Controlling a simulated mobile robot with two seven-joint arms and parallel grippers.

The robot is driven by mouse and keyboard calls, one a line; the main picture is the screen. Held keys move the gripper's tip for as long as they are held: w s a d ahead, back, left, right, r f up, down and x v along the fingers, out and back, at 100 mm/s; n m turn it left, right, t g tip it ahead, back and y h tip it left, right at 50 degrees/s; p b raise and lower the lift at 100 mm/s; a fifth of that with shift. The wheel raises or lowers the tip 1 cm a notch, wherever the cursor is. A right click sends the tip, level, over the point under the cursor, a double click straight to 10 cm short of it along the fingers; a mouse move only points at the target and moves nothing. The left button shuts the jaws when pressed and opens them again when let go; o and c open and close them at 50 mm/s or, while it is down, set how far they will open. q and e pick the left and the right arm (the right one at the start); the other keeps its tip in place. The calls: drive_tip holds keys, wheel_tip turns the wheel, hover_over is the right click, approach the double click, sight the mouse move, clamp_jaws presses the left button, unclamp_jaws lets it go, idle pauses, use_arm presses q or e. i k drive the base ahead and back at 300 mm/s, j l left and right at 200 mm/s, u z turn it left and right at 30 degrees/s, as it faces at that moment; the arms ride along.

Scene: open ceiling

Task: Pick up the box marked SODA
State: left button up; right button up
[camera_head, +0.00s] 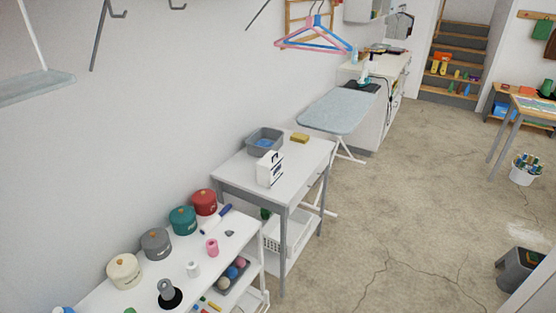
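A white box (270,169) with a dark handle-like mark at its top and small dark lettering stands upright on the white table (228,173) with grey legs. The lettering is too small to read, so I cannot tell whether it says SODA. A grey bin (265,141) with something blue inside stands just behind it, and a yellow block (300,138) lies to its right. Neither of my grippers shows in the head view.
A lower white shelf unit (238,224) at the front left holds several lidded pots, including a red one (204,202). An ironing board (340,112) stands beyond the table. Bare concrete floor (400,200) is open to the right. A white bucket (523,172) stands there.

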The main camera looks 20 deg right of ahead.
sight(266, 176)
drive_tip(key=u, duration=0.35)
drive_tip(key=i+l+u, duration=0.35)
drive_tip(key=l+u, duration=0.15)
drive_tip(key=i+l+u, duration=0.1)
drive_tip(key=l+u, duration=0.2)
